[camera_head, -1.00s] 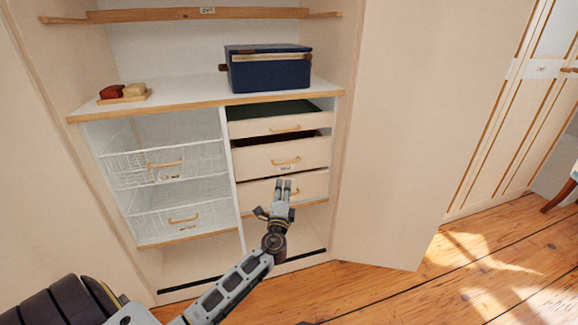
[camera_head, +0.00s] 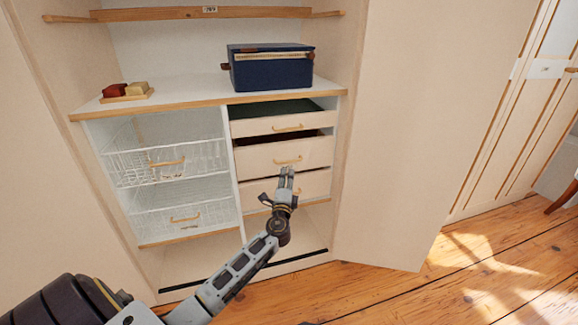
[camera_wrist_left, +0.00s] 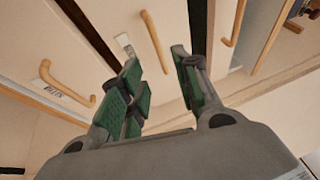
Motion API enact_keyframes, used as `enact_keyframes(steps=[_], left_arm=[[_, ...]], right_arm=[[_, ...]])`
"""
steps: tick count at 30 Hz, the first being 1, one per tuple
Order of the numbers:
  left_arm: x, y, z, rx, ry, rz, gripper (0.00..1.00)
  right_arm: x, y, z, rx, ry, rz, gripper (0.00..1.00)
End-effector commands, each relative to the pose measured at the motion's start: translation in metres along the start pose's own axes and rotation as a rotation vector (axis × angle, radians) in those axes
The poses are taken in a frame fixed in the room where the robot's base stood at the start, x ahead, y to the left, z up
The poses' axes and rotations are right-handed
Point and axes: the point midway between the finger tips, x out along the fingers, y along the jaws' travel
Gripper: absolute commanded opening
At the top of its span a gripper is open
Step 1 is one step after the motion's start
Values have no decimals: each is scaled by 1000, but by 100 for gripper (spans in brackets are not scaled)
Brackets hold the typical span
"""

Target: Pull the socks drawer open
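A stack of three cream drawers with wooden bar handles sits right of centre in the wardrobe: a top drawer (camera_head: 262,125), a middle drawer (camera_head: 255,160) and a bottom drawer (camera_head: 318,184). The top and middle drawers stand partly out. I cannot read the labels well enough to tell which is the socks drawer. My left gripper (camera_head: 286,170) is in front of the middle and bottom drawers, hiding part of them. In the left wrist view its green-padded fingers (camera_wrist_left: 155,60) are apart and empty. A wooden handle (camera_wrist_left: 153,40) shows between the fingertips; contact is not clear.
Wire baskets (camera_head: 165,163) are left of the drawers. A dark blue box (camera_head: 270,72) and a small tray with red and tan blocks (camera_head: 125,97) stand on the shelf above. The open wardrobe door (camera_head: 395,150) stands on the right. The wooden floor in front is clear.

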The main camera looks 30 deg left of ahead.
Motion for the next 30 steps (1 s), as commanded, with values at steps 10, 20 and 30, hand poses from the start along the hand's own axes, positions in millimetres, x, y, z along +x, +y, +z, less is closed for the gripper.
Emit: enact_keyframes(steps=[10, 20, 30], left_arm=[[31, 0, 0, 0, 0, -1, 32], [59, 0, 0, -1, 0, -1, 32], [81, 0, 0, -1, 0, 0, 32]], right_arm=[[8, -1, 9, 13, 12, -11, 40], [19, 0, 12, 21, 32, -16, 40], [26, 1, 11, 28, 59, -23, 40]])
